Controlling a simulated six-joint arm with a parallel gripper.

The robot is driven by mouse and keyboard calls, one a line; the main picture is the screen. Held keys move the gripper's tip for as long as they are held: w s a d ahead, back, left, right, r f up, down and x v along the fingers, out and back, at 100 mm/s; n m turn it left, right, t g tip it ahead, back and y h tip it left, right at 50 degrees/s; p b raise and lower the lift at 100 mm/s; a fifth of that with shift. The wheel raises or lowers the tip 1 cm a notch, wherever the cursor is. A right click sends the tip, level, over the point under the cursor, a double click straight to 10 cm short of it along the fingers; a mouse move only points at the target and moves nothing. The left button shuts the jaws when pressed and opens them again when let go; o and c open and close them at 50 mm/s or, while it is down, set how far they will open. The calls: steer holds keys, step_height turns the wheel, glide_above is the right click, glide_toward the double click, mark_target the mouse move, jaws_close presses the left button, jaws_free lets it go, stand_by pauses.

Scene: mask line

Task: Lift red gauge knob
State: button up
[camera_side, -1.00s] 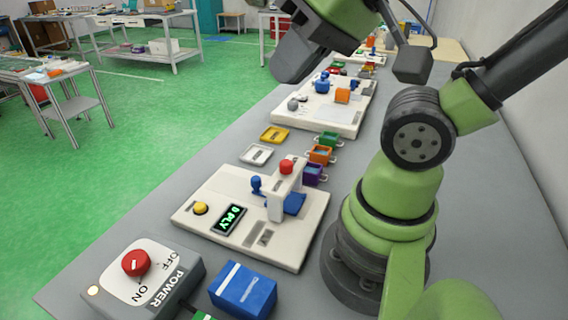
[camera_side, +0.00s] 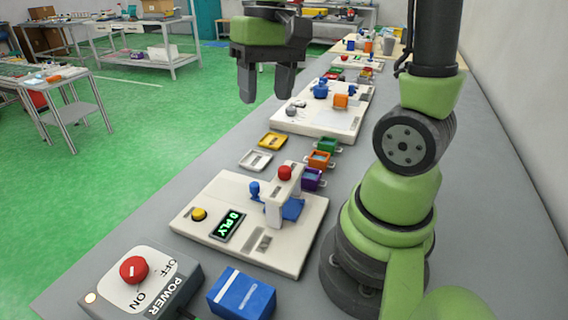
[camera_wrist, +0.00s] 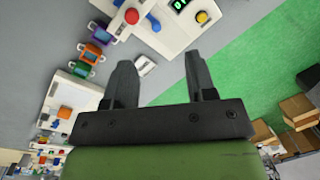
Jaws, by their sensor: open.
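A red knob (camera_side: 285,172) sits on top of a white upright post (camera_side: 275,205) on the nearer cream-coloured machine base (camera_side: 222,190). The red knob also shows at the top of the wrist view (camera_wrist: 132,16). My gripper (camera_side: 266,88) is open and empty, fingers pointing down. It hangs in the air, clearly above and apart from the knob, and appears farther back in the side view. The open fingers (camera_wrist: 161,66) also show in the wrist view, with bench, floor and machine beyond them. A second red knob (camera_side: 134,269) is on the grey power box.
The machine also carries a blue knob (camera_side: 254,188), a yellow button (camera_side: 199,214) and a display (camera_side: 228,225). Purple (camera_side: 311,179), orange (camera_side: 319,159) and green (camera_side: 327,146) bins stand behind it. A blue box (camera_side: 241,294) is in front. Another machine (camera_side: 322,115) stands farther back.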

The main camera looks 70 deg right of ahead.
mark_target(285, 167)
steer(key=d+f+m+g+y, duration=0.2)
steer(key=d+f+g, duration=0.2)
steer(key=d+f, duration=0.15)
steer(key=x, duration=0.3)
steer(key=w+x, duration=0.1)
steer(key=x, duration=0.6)
steer(key=shift+w+d+f, duration=0.1)
steer(key=shift+f, duration=0.45)
steer(key=shift+c, duration=0.2)
